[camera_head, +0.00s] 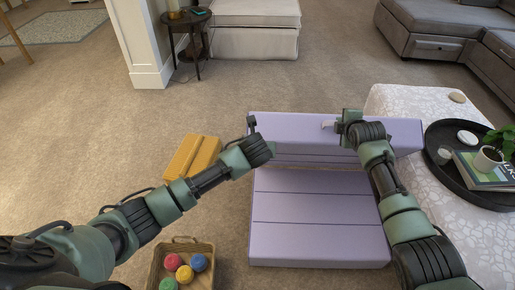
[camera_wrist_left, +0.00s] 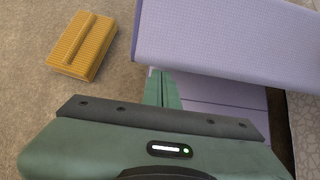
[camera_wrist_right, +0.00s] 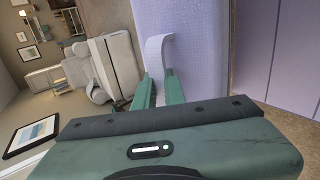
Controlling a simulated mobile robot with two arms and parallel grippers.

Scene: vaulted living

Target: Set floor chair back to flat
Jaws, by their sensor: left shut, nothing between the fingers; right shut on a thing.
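The lavender floor chair has a flat seat (camera_head: 318,222) on the carpet and a back (camera_head: 290,128) raised at its far end, tilted rather than flat. My right gripper (camera_head: 340,126) is shut on a pale strap (camera_wrist_right: 158,52) at the back; the strap also shows in the head view (camera_head: 327,125). My left gripper (camera_head: 252,124) is shut and empty at the back's left end. In the left wrist view its fingers (camera_wrist_left: 162,88) are close to the back's edge (camera_wrist_left: 230,45); I cannot tell whether they touch. The hinge area is partly hidden.
A patterned ottoman (camera_head: 410,98) with a black tray (camera_head: 437,160) stands close on the right. The carpet behind the chair is clear.

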